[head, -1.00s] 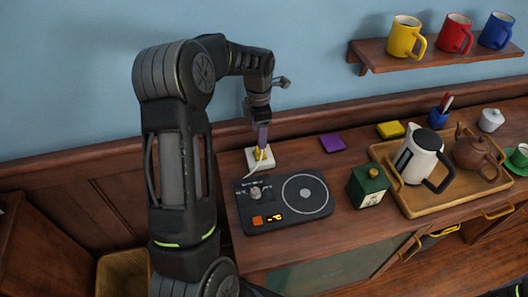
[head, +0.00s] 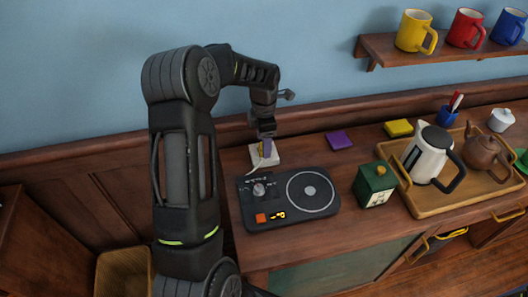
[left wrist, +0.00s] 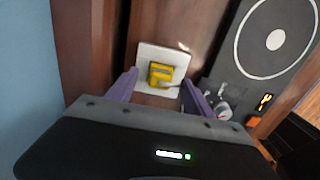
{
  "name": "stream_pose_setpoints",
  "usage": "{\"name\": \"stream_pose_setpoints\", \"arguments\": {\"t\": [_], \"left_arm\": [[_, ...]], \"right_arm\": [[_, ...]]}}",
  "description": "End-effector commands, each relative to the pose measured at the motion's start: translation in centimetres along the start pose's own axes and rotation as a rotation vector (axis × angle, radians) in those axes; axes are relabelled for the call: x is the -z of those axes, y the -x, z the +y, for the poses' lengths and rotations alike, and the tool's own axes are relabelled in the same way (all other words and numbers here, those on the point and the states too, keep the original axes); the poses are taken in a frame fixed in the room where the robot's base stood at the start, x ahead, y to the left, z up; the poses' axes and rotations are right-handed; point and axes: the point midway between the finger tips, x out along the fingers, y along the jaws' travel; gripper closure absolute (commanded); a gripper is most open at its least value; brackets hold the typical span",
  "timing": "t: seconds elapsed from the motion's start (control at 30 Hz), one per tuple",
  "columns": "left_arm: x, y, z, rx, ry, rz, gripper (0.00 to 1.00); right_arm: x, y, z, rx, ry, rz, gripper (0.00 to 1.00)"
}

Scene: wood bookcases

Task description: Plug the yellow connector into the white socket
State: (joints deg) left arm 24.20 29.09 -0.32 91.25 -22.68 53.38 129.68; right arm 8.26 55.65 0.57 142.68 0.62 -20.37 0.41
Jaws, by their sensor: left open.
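The white socket (head: 256,160) is a square plate on the cabinet top, behind the black hotplate. It also shows in the left wrist view (left wrist: 147,53). The yellow connector (left wrist: 160,74) is at the middle of the socket, with a pale cable running from it. It looks seated there, but its underside is hidden. My left gripper (left wrist: 160,77) is open, with one purple finger on each side of the connector and gaps between. In the head view my left gripper (head: 266,150) is low over the socket and partly hides the connector. My right gripper is not in view.
The black hotplate (head: 275,218) lies just in front of the socket. A green canister (head: 375,190), a tray (head: 415,207) with a kettle (head: 431,153) and a teapot (head: 484,150) stand to the right. Purple (head: 340,139) and yellow (head: 398,128) pads lie by the wall.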

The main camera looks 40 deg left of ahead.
Motion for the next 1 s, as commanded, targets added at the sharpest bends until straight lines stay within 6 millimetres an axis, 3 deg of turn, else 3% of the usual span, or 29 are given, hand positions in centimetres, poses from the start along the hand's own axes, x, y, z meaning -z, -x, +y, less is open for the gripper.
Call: {"name": "stream_pose_setpoints", "arguments": {"t": [0.03,0.13,0.77,1.0], "left_arm": [[0.0,-1.06,-0.02,0.001,0.0,0.001,0.4],[0.0,-1.64,0.03,-0.001,0.0,0.0,0.4],[-0.03,-1.59,0.04,-0.001,0.0,-0.001,0.4],[-0.04,-1.59,0.04,-0.001,0.0,-0.001,0.6]], "right_arm": [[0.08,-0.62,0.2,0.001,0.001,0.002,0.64],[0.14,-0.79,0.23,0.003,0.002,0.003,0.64],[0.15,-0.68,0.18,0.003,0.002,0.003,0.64],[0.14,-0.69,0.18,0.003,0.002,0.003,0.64]]}}
